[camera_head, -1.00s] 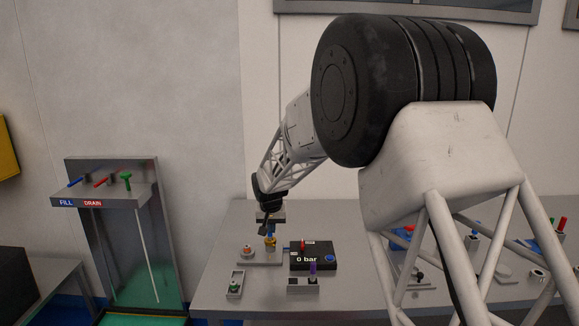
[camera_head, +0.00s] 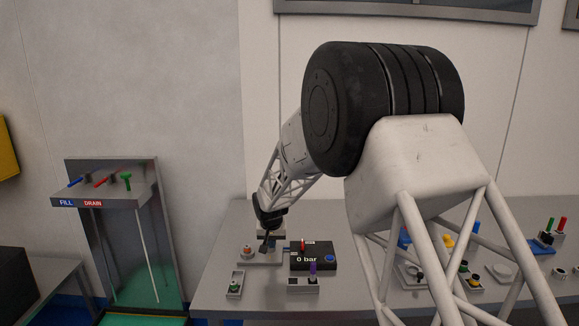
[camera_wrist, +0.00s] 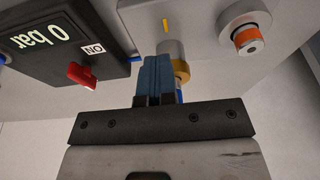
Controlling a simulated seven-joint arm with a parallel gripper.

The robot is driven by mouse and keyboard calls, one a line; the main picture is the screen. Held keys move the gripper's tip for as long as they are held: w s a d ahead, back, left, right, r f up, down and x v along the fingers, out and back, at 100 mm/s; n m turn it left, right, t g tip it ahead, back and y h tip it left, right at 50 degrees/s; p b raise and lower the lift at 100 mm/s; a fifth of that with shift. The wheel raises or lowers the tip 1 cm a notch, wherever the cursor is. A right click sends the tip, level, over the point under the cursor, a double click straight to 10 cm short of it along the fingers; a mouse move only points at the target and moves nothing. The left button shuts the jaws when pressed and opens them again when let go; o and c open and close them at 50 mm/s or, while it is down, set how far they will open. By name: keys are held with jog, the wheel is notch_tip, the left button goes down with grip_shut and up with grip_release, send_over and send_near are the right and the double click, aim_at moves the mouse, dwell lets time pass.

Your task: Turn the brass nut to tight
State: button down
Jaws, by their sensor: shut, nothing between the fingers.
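The brass nut (camera_wrist: 181,70) shows in the wrist view, partly covered by my fingers, on a grey fitting (camera_wrist: 175,48) with a yellow mark; a bit of blue shows below it. In the head view the nut is hidden behind my gripper (camera_head: 265,246). In the wrist view my gripper (camera_wrist: 154,62) is shut with its dark blue fingers together and empty, just left of the nut. I cannot tell whether the fingers touch it. The black gauge box (camera_head: 313,256) reads 0 bar and also shows in the wrist view (camera_wrist: 62,45).
A red lever (camera_wrist: 82,75) sticks out from the gauge box, close left of my fingers. An orange-ringed knob (camera_wrist: 250,40) stands to the right. Small holders with a green part (camera_head: 234,287) and a purple part (camera_head: 313,270) are near the bench's (camera_head: 215,270) front edge.

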jog(key=shift+s+d+f, duration=0.1)
jog(key=shift+s+f, duration=0.1)
jog(key=shift+f, duration=0.6)
jog(key=shift+a, duration=0.25)
jog(key=shift+s+a+f, duration=0.1)
jog(key=shift+s+a, duration=0.05)
jog(key=shift+a, duration=0.7)
dwell(0.5)
jog(key=shift+s, duration=0.35)
jog(key=shift+w+r, duration=0.2)
jog(key=shift+r, duration=0.45)
jog(key=shift+w+r, duration=0.1)
jog(key=shift+r, duration=2.85)
